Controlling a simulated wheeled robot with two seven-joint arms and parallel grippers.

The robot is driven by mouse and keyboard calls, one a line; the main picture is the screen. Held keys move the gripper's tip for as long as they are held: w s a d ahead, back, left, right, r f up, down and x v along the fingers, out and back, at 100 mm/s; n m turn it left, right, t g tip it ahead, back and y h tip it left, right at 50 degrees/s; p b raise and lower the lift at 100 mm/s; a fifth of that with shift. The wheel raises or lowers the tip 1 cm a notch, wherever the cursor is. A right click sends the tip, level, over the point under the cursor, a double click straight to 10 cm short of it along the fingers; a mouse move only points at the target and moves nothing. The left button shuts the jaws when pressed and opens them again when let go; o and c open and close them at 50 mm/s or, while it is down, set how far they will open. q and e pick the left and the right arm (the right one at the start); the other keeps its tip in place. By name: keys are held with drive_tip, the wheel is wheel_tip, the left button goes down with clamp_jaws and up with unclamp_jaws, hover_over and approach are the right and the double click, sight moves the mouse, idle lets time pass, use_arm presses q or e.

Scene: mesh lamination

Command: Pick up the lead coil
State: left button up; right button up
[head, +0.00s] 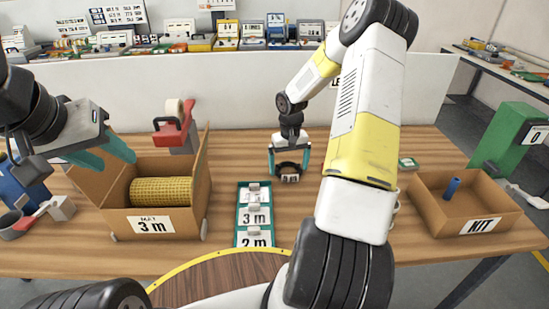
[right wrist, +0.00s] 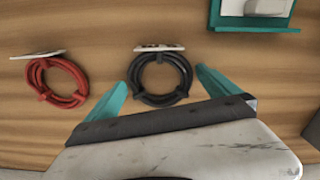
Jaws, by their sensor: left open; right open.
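A black coil of lead (right wrist: 160,100) lies on the wooden table with a small tag at its edge. A red coil (right wrist: 62,101) with its own tag lies to its left in the right wrist view. My right gripper (right wrist: 160,80) is open, its teal fingers on either side of the black coil, with no grip visible. My left gripper (head: 105,155) is open and empty above the left edge of the cardboard box.
The open cardboard box (head: 196,205) marked 3 m holds a yellow mesh roll (head: 160,191). A teal tray (head: 241,225) with labelled cards lies at the middle. A box marked KIT (head: 428,213) holds a blue cylinder (head: 452,187). A green stand (head: 507,135) is at right.

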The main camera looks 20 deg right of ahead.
drive_tip(key=shift+f, duration=0.25)
drive_tip(key=c, duration=1.2)
